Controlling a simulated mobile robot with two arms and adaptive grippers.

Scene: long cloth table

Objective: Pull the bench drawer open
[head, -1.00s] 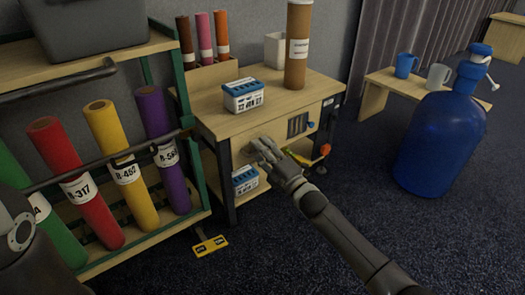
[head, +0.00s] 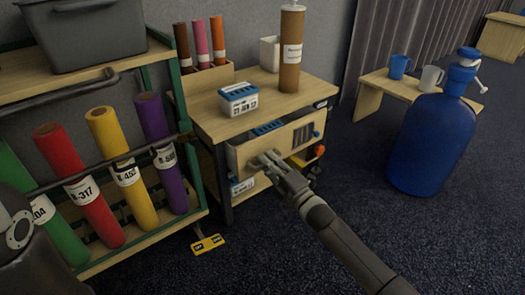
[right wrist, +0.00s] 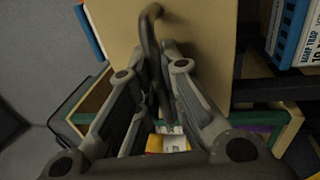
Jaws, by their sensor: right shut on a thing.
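The bench drawer (head: 280,143) is partly pulled out from under the wooden bench top (head: 275,103). Blue-topped contents (head: 266,128) show inside it. My right gripper (head: 262,163) is at the left part of the drawer's pale wooden front. In the right wrist view, the dark curved handle (right wrist: 150,40) runs between the fingers of my right gripper (right wrist: 163,62), which is shut on it. The wooden front (right wrist: 203,45) shows behind the handle. My left gripper is out of view.
A blue and white box (head: 238,100) and a brown tube (head: 291,50) stand on the bench. A rack with coloured rolls (head: 122,160) is at the left. A large blue bottle (head: 430,145) stands at the right.

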